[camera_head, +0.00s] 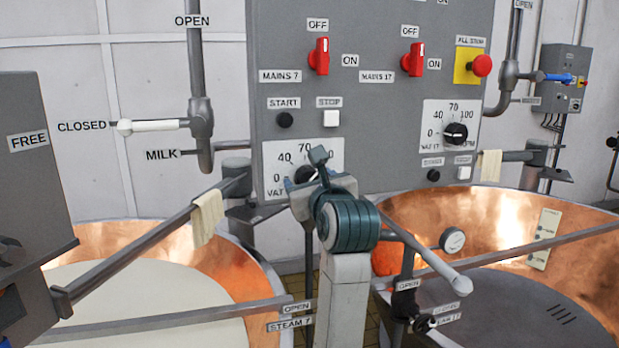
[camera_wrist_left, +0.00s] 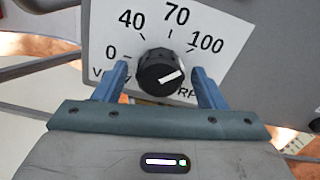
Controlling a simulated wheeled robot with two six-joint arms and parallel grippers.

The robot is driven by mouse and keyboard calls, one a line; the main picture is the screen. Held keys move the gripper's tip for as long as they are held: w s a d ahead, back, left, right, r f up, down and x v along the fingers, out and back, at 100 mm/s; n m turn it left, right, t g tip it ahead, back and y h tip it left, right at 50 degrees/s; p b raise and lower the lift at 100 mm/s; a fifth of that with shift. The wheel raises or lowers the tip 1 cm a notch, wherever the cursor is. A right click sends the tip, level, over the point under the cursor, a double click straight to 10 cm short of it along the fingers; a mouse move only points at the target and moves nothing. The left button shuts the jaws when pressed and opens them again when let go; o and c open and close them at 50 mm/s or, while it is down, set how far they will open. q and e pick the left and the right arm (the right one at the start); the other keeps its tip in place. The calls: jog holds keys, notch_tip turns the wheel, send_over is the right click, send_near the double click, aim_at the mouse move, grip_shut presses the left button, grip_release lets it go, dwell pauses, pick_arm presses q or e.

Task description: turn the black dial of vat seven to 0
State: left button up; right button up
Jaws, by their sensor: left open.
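The black dial of vat seven (camera_head: 306,174) sits on a white scale plate (camera_head: 328,153) marked 0, 40, 70 and 100, low on the grey panel. In the left wrist view the dial (camera_wrist_left: 161,73) shows whole, its white mark pointing right and slightly up, just below the 100. My left gripper (camera_head: 303,184) is at the plate. Its two blue fingers stand open on either side of the dial, with a gap on each side. In the head view my gripper and wrist hide part of the dial and plate.
A similar dial for vat 17 (camera_head: 456,134) is to the right. Above are red mains switches (camera_head: 319,57), a black start button (camera_head: 284,120) and a white stop button (camera_head: 331,118). Copper vats (camera_head: 238,275) stand below, with grey bars (camera_head: 150,250) across them.

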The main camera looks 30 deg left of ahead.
pick_arm(q)
jog(key=shift+w+a, duration=0.15)
jog(key=shift+c, duration=0.5)
jog(key=c, duration=0.9)
pick_arm(e)
notch_tip(320, 180, down, 9)
jog(key=w+b, duration=0.2)
jog(key=b, duration=0.8)
jog(key=w+a+r+b, duration=0.1)
jog(key=w+r+b, duration=0.25)
jog(key=w, duration=0.35)
jog(key=w+a+r+b, duration=0.1)
jog(key=w+r+b, duration=0.1)
jog(key=w+r, duration=0.35)
pick_arm(q)
jog(key=shift+f+n+b, duration=0.15)
jog(key=shift+n+b, duration=1.55)
jog(key=shift+n, duration=5.1)
jog(key=shift+f+n+b, duration=0.15)
jog(key=shift+n+b, duration=1.55)
jog(key=shift+n, duration=5.1)
pick_arm(e)
jog(key=w+r+t, duration=0.1)
jog(key=w+r, duration=0.1)
jog(key=r, duration=0.9)
jog(key=w+a+r+t, duration=0.1)
jog(key=w+r, duration=0.2)
jog(key=r, duration=0.7)
jog(key=shift+w+a+r, duration=0.3)
jog(key=shift+r, duration=0.1)
